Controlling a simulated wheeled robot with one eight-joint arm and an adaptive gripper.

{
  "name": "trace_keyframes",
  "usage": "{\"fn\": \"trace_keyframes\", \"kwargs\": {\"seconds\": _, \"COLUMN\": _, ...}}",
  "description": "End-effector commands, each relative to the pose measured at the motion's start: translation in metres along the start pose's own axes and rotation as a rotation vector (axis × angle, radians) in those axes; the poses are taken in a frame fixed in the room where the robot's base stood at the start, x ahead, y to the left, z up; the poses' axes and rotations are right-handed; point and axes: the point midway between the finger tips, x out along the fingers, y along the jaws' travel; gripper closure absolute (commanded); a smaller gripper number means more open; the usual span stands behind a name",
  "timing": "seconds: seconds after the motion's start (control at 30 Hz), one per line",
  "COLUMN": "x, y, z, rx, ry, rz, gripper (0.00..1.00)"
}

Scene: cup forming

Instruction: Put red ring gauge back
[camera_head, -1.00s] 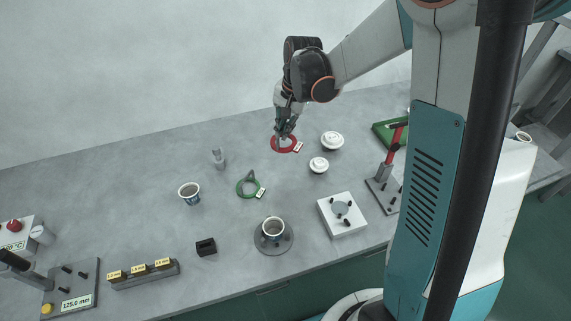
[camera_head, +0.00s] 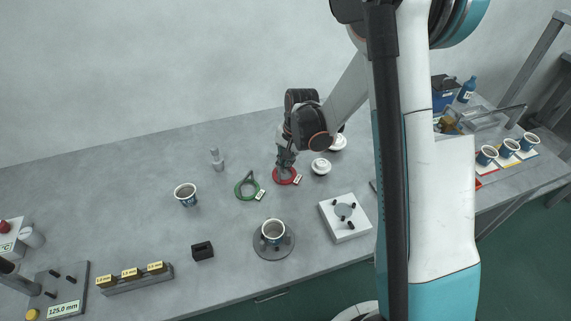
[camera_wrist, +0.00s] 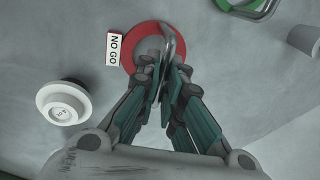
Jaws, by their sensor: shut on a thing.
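The red ring gauge (camera_head: 277,177) shows below my gripper (camera_head: 286,160) in the head view, on the far half of the table. In the wrist view the red ring gauge (camera_wrist: 132,62) has a white "NO GO" tag and a grey loop handle. My gripper (camera_wrist: 168,72) is shut on that handle. I cannot tell whether the ring touches the table. The green ring gauge (camera_head: 240,194) lies on the table just left of the red one, and part of it shows at the wrist view's top right.
White lids (camera_head: 321,166) stand right of the red ring. A blue-white cup (camera_head: 186,194) stands left, and another sits on a round grey base (camera_head: 283,252) in front. A white fixture block (camera_head: 346,218) stands front right. Bare table lies behind the rings.

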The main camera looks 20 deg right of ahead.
Motion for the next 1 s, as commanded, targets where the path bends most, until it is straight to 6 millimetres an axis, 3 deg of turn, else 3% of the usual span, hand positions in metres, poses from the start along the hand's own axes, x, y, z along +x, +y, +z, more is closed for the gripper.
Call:
{"fn": "trace_keyframes", "kwargs": {"seconds": 0.33, "x": 0.003, "y": 0.001, "z": 0.0, "rx": 0.0, "ry": 0.0, "rz": 0.0, "gripper": 1.0}}
{"fn": "trace_keyframes", "kwargs": {"seconds": 0.43, "x": 0.002, "y": 0.001, "z": 0.0, "rx": 0.0, "ry": 0.0, "rz": 0.0, "gripper": 0.72}}
{"fn": "trace_keyframes", "kwargs": {"seconds": 0.83, "x": 0.0, "y": 0.0, "z": 0.0, "rx": 0.0, "ry": 0.0, "rz": 0.0, "gripper": 0.72}}
{"fn": "trace_keyframes", "kwargs": {"seconds": 1.0, "x": -0.022, "y": 0.0, "z": 0.0, "rx": 0.001, "ry": 0.0, "rz": 0.0, "gripper": 0.72}}
